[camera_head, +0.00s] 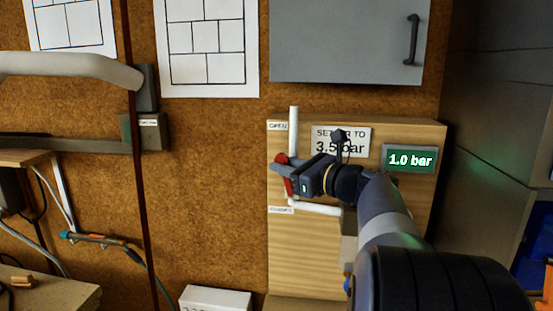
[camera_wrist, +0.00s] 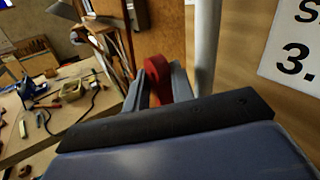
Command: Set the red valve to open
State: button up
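The red valve handle (camera_head: 288,187) is on the white pipe (camera_head: 294,130) at the left of a wooden board. An OPEN label (camera_head: 278,126) is above it and a lower label (camera_head: 281,210), seemingly CLOSED, below. My gripper (camera_head: 283,168) is at the handle and covers its middle; red shows above and below the finger. In the wrist view the red handle (camera_wrist: 158,75) stands between my two fingers and fills the gap at their tips, so the gripper looks shut on it. The valve's pivot is hidden.
A green display (camera_head: 410,159) reads 1.0 bar. A sign (camera_head: 355,135), partly covered by my gripper, shows 3.5 bar. A grey cabinet (camera_head: 340,40) hangs above. A dark vertical post (camera_head: 140,170) and a bench (camera_head: 60,295) are at left. Open space lies left of the board.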

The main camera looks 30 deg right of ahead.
jog(key=shift+x, duration=1.4)
grip_shut()
